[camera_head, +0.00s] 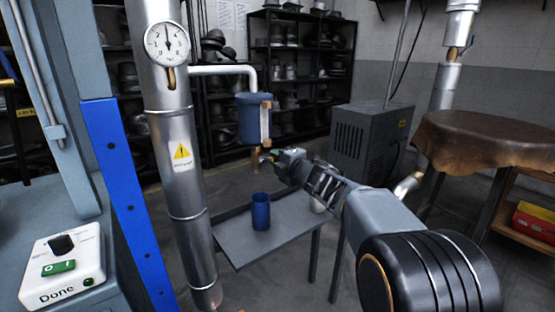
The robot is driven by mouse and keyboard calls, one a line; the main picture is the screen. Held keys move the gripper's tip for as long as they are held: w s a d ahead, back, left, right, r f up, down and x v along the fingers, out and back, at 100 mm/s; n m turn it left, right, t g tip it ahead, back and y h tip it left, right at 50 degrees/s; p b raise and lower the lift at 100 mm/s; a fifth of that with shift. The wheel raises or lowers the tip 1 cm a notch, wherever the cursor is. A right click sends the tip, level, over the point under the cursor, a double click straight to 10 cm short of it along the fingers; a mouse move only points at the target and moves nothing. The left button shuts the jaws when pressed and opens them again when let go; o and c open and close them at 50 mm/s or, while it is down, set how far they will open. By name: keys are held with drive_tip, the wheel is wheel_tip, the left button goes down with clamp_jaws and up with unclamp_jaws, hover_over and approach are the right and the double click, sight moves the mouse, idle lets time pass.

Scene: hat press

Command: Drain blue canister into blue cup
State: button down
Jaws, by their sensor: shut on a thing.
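The blue canister (251,119) hangs from a white pipe beside the steel column, with a pale strip on its right side. A brass-coloured outlet (255,158) shows beneath it. The blue cup (261,212) stands upright on a small grey table, below the canister and outlet. My gripper (266,158) is at the outlet, just under the canister, and is shut on a small part there. The jaws and the part are too small to see clearly. The inside of the canister is hidden.
The grey table (285,237) has free room around the cup. A pale object (318,204) on it is partly hidden by my arm. The steel column (181,160) with a gauge stands left. A brown-covered table (480,140) is right.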

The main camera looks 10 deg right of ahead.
drive_tip(key=c, duration=1)
unclamp_jaws()
drive_tip(key=shift+c, duration=0.2)
drive_tip(key=p+v, duration=0.2)
drive_tip(key=v, duration=1.1)
drive_tip(key=shift+s, duration=0.4)
drive_tip(key=shift+d+r, duration=0.1)
drive_tip(key=shift+r, duration=0.1)
drive_tip(key=s+d+r+m+g+h+p, duration=0.35)
drive_tip(key=r+m+h+p, duration=0.65)
drive_tip(key=m+p, duration=0.55)
drive_tip(key=s+a+m+g+y+p, duration=0.1)
drive_tip(key=s+a+m+g+p, duration=0.2)
drive_tip(key=s+p, duration=0.3)
drive_tip(key=s+a+m+g+y+p, duration=0.1)
drive_tip(key=s+a+m+g+p, duration=0.2)
drive_tip(key=s+g+p, duration=0.3)
drive_tip(key=s+m, duration=0.1)
drive_tip(key=s, duration=0.3)
drive_tip(key=shift+a+r+m+y+p, duration=0.3)
drive_tip(key=shift+a+r+m+p, duration=0.05)
drive_tip(key=shift+a, duration=0.05)
